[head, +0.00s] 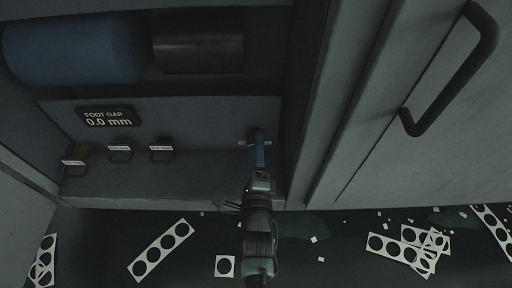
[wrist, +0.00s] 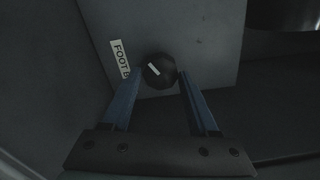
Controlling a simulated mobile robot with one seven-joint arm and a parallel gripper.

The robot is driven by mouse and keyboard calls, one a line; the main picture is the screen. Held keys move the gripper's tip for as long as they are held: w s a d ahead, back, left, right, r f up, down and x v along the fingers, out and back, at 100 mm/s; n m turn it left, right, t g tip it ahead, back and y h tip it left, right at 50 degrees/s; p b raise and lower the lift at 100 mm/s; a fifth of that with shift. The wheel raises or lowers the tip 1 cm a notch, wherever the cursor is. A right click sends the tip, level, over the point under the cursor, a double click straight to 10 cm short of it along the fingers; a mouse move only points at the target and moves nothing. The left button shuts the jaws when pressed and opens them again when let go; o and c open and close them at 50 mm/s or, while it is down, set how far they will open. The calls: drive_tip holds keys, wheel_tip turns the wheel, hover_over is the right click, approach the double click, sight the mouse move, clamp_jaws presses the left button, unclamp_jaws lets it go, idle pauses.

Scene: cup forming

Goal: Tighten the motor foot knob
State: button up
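A round black knob (wrist: 158,70) with a white mark on its face sits on a grey panel beside a white label reading "FOOT B" (wrist: 120,60), partly cut off. My gripper (wrist: 160,73) has its two blue fingers on opposite sides of the knob, their tips against its edges. In the head view my gripper (head: 257,148) reaches up to the dark knob (head: 256,133) at the right end of the ledge, hiding part of it. A display (head: 107,117) reads "FOOT GAP 0.0 mm".
Several labelled, loop-shaped dark parts, one of them the middle one (head: 120,154), stand along the ledge to the left. A blue cylinder (head: 75,48) lies above. A door with a black handle (head: 450,70) is at right. Punched white strips (head: 160,249) and scraps litter the floor.

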drive_tip(key=o, duration=0.3)
drive_tip(key=shift+o, duration=0.2)
drive_tip(key=s+p, duration=0.7)
drive_tip(key=s, duration=0.6)
